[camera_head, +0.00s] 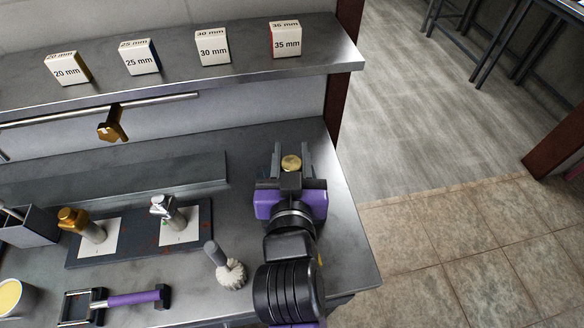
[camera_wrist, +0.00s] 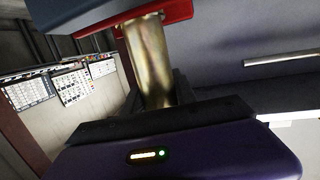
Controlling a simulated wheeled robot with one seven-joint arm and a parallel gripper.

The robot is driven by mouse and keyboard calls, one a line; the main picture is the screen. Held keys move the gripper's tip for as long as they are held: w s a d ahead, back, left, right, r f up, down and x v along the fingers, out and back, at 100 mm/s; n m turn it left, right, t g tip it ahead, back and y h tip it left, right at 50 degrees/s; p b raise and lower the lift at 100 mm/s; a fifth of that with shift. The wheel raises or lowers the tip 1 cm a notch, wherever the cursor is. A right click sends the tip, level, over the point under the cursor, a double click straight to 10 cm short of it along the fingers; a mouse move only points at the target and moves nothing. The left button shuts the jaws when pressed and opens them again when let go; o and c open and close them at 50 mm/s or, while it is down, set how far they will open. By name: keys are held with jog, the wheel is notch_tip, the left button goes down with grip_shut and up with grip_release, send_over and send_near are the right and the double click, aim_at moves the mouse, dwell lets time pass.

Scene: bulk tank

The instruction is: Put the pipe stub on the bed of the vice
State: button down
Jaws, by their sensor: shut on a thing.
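The pipe stub is a brass-coloured cylinder. Its round end shows between my gripper's fingers in the head view (camera_head: 291,162), and its side shows in the wrist view (camera_wrist: 153,65). My gripper (camera_head: 291,167) is shut on it, at the right end of the bench. In the wrist view a red and blue-grey object crosses the stub's far end; I cannot tell what it is or whether they touch.
A dark board (camera_head: 130,252) carries a gold-topped and a silver-topped cylinder. A white brush (camera_head: 231,274) stands left of my arm. A cup (camera_head: 12,297) and bin (camera_head: 28,228) stand far left. A shelf (camera_head: 315,63) with labelled boxes and a rail with a hanging brass piece (camera_head: 112,127) are behind.

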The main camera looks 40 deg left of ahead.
jog(key=shift+f, duration=2.35)
jog(key=shift+f+b, duration=0.2)
jog(key=shift+b, duration=0.1)
jog(key=c, duration=1)
grip_release()
jog(key=shift+r, duration=0.15)
